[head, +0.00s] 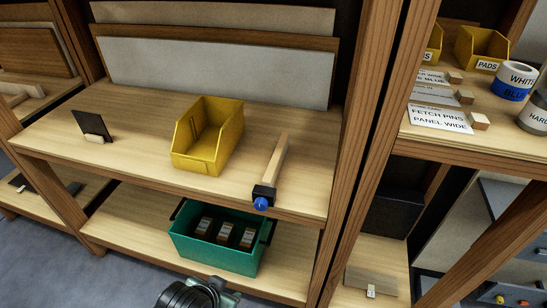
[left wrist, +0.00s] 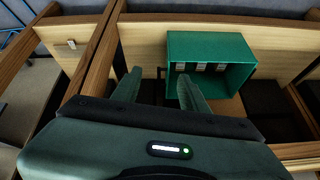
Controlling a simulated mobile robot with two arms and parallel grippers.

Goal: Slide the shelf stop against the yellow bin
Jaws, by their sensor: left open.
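The yellow bin (head: 195,160) sits upright and empty on the upper shelf. To its right is what looks like the shelf stop (head: 274,160), a pale wooden bar running front to back. Its front end has a black clamp piece and a blue knob (head: 261,203) at the shelf's front edge. A strip of bare shelf separates bar and bin. My left gripper (head: 218,286) is at the bottom of the head view, below and in front of the shelf, apart from the stop. In the left wrist view its two fingers (left wrist: 158,88) are spread with nothing between them. My right gripper is not visible.
A green crate (head: 195,245) with several labelled blocks stands on the lower shelf; it also shows in the left wrist view (left wrist: 210,48). A black plate with a small wooden block (head: 93,127) stands left of the bin. Panels (head: 220,70) lean behind. Wooden posts (head: 360,130) flank the bay.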

